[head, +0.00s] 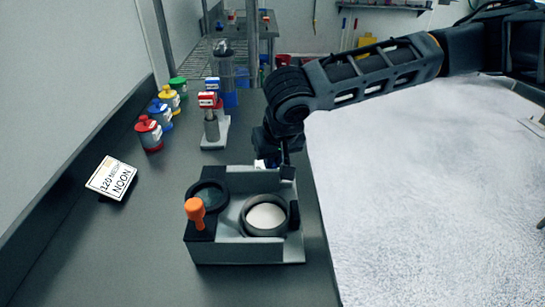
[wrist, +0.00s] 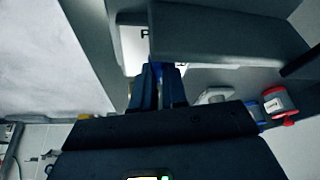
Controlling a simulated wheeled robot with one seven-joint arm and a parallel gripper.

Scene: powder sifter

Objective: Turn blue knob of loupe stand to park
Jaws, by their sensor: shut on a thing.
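My gripper (head: 275,165) reaches down at the back edge of a grey box-like stand (head: 245,252) in the head view. In the wrist view my gripper (wrist: 158,75) has its fingers close together on a narrow blue piece, the blue knob (wrist: 155,45). Most of the knob is hidden by the fingers, so its exact angle cannot be told. A white plate (wrist: 134,42) with a black letter, seemingly a P, lies just beyond the fingers. The stand carries a dark round loupe ring (head: 208,190) at left and an orange handle (head: 195,208).
A ring with white powder (head: 266,216) sits in the stand. A sign reading "120 mesh noon" (head: 112,179) stands left. Red (head: 149,133), blue, yellow and green-lidded jars line the wall. Counter in front-left is clear.

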